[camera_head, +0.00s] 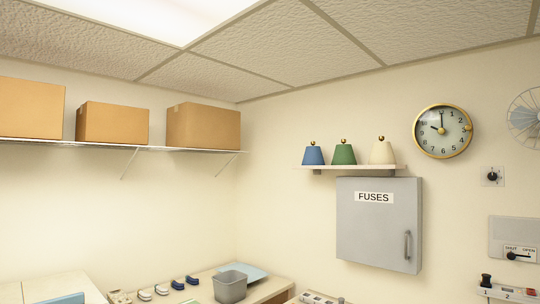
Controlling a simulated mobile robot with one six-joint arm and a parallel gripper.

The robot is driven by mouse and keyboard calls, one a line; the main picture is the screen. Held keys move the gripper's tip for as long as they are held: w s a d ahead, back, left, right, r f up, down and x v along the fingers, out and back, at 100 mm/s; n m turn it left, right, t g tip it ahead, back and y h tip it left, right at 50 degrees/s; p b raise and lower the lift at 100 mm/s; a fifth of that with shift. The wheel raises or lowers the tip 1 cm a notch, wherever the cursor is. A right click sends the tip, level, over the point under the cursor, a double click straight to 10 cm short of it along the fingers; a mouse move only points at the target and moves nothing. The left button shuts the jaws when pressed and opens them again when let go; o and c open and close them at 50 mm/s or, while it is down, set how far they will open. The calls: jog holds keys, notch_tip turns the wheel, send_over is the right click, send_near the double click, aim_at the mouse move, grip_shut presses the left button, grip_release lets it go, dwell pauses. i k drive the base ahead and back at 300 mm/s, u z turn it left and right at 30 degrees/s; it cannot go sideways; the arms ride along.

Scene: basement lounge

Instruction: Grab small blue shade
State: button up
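A small blue shade (313,156) with a gold knob on top stands upright at the left end of a small white wall shelf (350,167). A green shade (344,154) stands just right of it, and a larger cream shade (383,152) stands at the right of the row. The blue shade is fully visible, with nothing in front of it. My gripper is not in view.
A grey fuse box (378,225) hangs right below the shelf. Cardboard boxes (203,126) sit on a long shelf at left. A clock (443,131) and a fan (524,116) are at right. A counter below holds a grey bin (230,288).

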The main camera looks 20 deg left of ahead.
aim_at(313, 156)
jog(key=z, duration=0.15)
jog(key=k, duration=0.15)
jog(key=u, duration=0.9)
jog(key=i, duration=1.85)
jog(key=z, duration=0.35)
jog(key=k, duration=0.95)
jog(key=z, duration=0.05)
